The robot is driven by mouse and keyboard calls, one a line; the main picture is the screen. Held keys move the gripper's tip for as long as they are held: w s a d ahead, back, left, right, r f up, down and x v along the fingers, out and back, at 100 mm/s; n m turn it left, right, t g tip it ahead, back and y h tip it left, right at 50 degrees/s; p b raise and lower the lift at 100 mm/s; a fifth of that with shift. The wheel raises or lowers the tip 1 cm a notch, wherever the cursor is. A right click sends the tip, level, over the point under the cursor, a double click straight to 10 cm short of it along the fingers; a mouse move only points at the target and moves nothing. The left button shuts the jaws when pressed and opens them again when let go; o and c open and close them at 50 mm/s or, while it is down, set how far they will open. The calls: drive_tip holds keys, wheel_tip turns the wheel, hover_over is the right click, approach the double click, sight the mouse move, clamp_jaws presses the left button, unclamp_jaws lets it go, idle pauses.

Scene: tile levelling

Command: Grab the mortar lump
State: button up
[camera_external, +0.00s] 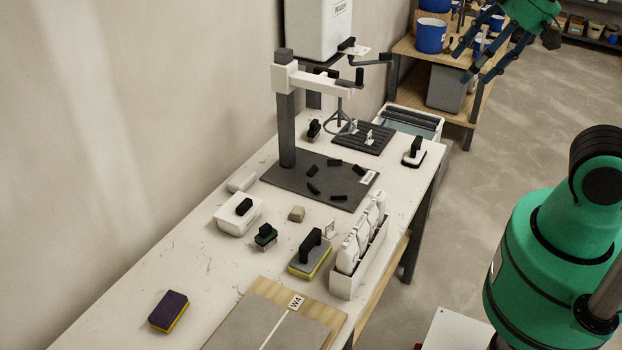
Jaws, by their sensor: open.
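A small beige-grey lump (297,214), which looks like the mortar lump, sits on the white worktable (200,266) near its middle, in front of the dark mat. My gripper (463,66) is at the upper right, raised in front of the wooden shelf unit and far from the lump. Its dark blue fingers are spread open and nothing shows between them.
A purple-yellow sponge (169,311) lies front left.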

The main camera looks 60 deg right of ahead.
drive_tip(key=n+g+b, duration=0.3)
drive_tip(key=g, duration=0.3)
hover_over(297, 209)
wheel_tip(297, 209, down, 40)
drive_tip(key=shift+f, duration=0.1)
drive_tip(key=shift+f, duration=0.1)
drive_tip(key=shift+f+b, duration=0.45)
drive_tip(key=shift+f, duration=3.75)
